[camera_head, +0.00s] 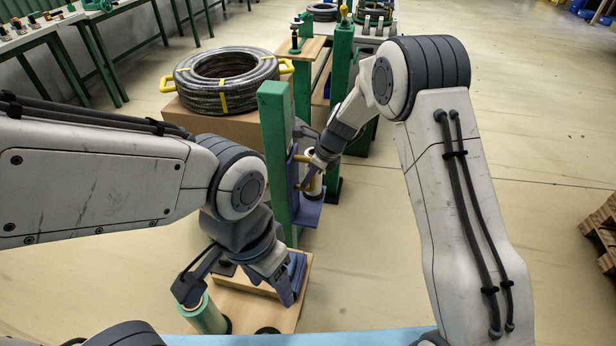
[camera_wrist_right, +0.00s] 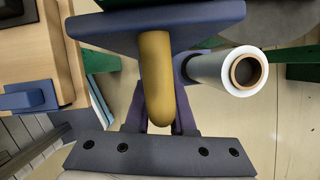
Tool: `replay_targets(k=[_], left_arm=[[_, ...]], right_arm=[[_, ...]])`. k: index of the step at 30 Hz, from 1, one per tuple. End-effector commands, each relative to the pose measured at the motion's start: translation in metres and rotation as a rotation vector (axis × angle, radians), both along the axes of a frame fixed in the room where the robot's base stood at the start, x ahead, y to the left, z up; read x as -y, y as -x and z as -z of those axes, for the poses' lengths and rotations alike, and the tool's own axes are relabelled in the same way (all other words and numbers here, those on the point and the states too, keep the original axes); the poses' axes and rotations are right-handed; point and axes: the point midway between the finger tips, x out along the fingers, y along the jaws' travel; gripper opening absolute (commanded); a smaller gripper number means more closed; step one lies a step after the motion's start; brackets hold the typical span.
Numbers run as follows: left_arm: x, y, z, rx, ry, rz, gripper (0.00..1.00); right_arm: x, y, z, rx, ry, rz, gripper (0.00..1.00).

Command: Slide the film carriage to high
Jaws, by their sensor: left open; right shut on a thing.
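The film carriage (camera_head: 307,211) is a blue bracket on a green upright post (camera_head: 274,150), low on the post in the head view. It carries a white film roll (camera_wrist_right: 223,68) and a yellow handle (camera_wrist_right: 155,75). My right gripper (camera_head: 311,172) is shut on the handle; in the right wrist view the handle runs between its two fingers (camera_wrist_right: 161,112). My left gripper (camera_head: 238,292) is open, lower in the head view, over a wooden base board (camera_head: 262,312). One finger is close to a teal roll (camera_head: 206,318); I cannot tell whether they touch.
A hose coil (camera_head: 226,80) with yellow handles lies on a brown box (camera_head: 215,122) behind the post. More green posts and a bench (camera_head: 372,40) stand farther back. A wooden pallet (camera_head: 601,230) is at the right edge.

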Motion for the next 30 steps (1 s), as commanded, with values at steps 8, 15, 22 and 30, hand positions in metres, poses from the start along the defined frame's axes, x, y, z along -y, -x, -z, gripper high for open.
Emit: replay_targets(k=[8, 15, 22, 30], left_arm=[[0.0, 0.0, 0.0, 0.0, 0.0, 0.0, 0.62], [0.0, 0.0, 0.0, 0.0, 0.0, 0.0, 0.62], [0.0, 0.0, 0.0, 0.0, 0.0, 0.0, 0.62], [0.0, 0.0, -0.003, 0.0, 0.0, 0.0, 0.62]], right_arm=[[0.001, -0.005, -0.007, 0.015, -0.005, 0.007, 0.42], [-0.001, -0.003, -0.004, 0.009, -0.003, 0.003, 0.52], [0.003, -0.001, -0.013, 0.009, -0.004, 0.004, 0.52], [0.021, 0.007, -0.061, 0.011, -0.003, 0.005, 0.52]])
